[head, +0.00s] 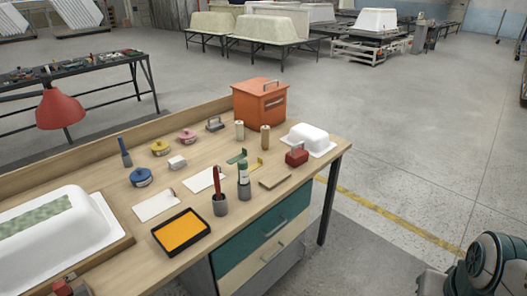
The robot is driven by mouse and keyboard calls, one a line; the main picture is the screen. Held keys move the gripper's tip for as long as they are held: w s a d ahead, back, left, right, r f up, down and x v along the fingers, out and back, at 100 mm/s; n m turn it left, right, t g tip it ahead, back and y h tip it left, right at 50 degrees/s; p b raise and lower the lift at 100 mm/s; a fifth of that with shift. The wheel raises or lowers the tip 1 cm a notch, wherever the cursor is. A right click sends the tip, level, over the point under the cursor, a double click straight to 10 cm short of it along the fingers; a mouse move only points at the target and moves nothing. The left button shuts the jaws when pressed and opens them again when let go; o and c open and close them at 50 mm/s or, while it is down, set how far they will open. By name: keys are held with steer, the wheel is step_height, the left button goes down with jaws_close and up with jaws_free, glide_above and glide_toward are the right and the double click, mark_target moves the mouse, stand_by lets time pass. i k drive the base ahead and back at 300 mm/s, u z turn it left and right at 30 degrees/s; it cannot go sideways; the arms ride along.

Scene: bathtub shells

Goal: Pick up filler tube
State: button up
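Part of my own arm shows at the lower right, well away from the bench. My gripper is not in view.
An orange box (259,106) stands at the bench's far end. A yellow pad in a black tray (180,257) lies in front of the grey cup. A white tub model (308,140) and red block (296,157) stand right of the tube. The floor right of the bench is clear.

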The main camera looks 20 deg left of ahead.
mark_target(243, 164)
steer(key=u, duration=0.65)
steer(key=i, duration=1.05)
steer(key=u, duration=1.35)
steer(key=i, duration=0.4)
steer(key=u, duration=0.25)
